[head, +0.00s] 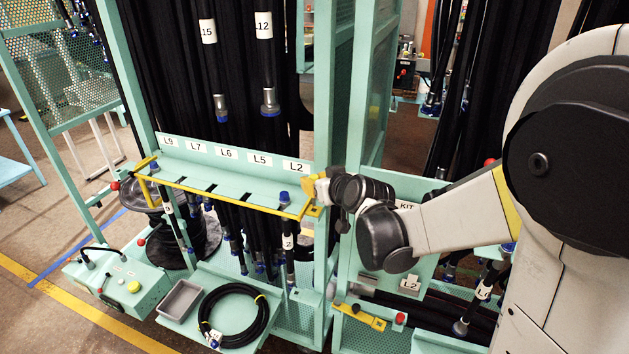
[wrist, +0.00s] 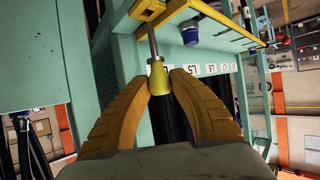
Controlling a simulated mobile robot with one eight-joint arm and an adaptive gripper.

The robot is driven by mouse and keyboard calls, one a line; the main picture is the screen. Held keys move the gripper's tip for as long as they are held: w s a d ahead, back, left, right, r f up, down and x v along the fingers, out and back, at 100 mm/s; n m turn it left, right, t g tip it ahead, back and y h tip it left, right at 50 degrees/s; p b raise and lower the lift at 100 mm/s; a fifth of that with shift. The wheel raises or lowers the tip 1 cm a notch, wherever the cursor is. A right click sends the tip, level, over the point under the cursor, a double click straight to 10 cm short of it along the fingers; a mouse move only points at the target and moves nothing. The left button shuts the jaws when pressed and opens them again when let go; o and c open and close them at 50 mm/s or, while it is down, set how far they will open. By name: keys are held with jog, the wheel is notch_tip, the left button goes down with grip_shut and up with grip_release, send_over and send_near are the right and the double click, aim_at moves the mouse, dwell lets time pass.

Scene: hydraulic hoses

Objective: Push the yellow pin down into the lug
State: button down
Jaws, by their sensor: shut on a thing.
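The yellow pin (wrist: 157,80) has a yellow head and a bare metal shaft, seen in the wrist view. My gripper (wrist: 159,75) is shut on the pin's head, with one orange finger on each side. The shaft points at the yellow lug (wrist: 147,10) at the top of that view and its end meets the lug's edge. I cannot tell how far it is inside. In the head view my gripper (head: 313,187) is just above the lug (head: 314,211) at the right end of the yellow bar. There the pin is hidden or too small to make out.
The yellow bar (head: 230,203) runs along the front of a teal rack shelf (head: 235,170) with labelled slots. A blue-capped hose end (head: 284,197) sits close to the lug. Teal posts (head: 370,90) stand behind my gripper. A coiled hose (head: 233,315) lies on a lower tray.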

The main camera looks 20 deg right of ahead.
aim_at(315, 206)
jog(key=shift+f+b, duration=2.7)
jog(key=shift+f, duration=0.25)
jog(key=c, duration=1.2)
grip_release()
jog(key=shift+o, duration=0.2)
jog(key=v, duration=1.2)
jog(key=shift+f, duration=0.1)
